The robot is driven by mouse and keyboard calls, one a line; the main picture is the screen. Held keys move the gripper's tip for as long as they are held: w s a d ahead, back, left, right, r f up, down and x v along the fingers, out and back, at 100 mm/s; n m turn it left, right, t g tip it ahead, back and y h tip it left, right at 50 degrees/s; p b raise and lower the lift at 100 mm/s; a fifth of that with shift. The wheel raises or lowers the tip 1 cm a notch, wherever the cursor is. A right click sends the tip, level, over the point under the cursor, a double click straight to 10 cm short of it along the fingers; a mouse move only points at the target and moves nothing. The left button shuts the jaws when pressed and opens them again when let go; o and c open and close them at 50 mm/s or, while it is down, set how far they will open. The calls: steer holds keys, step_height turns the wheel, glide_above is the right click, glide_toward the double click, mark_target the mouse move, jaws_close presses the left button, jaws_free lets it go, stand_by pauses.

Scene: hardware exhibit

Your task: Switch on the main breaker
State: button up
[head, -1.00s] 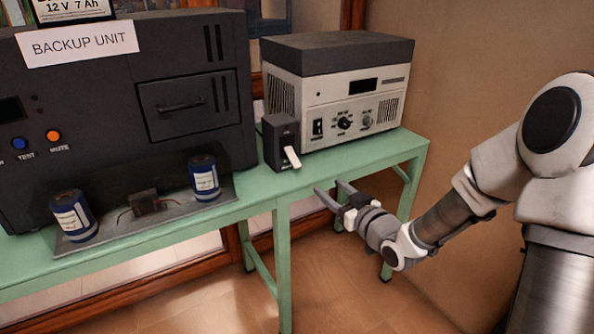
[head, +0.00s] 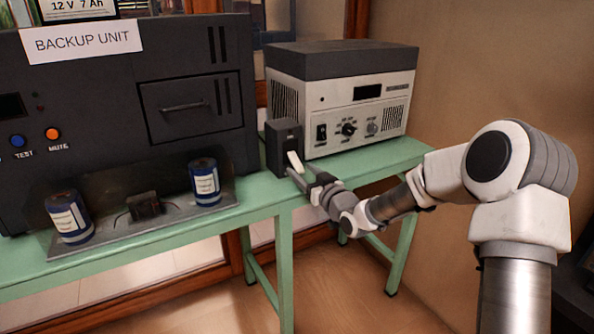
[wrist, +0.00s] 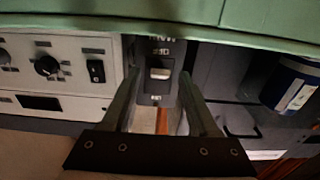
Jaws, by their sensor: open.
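The main breaker (head: 280,148) is a small dark box on the green table, beside the beige power unit. Its white lever (head: 296,162) slants down and outward. In the upside-down wrist view, the breaker (wrist: 157,98) lies between my fingers, with the lever (wrist: 160,73) showing as a pale block near labels. My gripper (head: 303,172) is open at the breaker's front, its fingertips close to the lever. In the wrist view, the fingers of my gripper (wrist: 159,78) stand on either side of the lever. Whether they touch it, I cannot tell.
The beige power unit (head: 335,112) stands right of the breaker, with knobs and a rocker switch. The large dark backup unit (head: 120,110) stands left. Two blue cylinders (head: 204,182) sit on a metal plate before it. The green table (head: 255,203) runs beneath; open floor lies in front.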

mark_target(300, 169)
steer(key=shift+x, duration=1.85)
jaws_close()
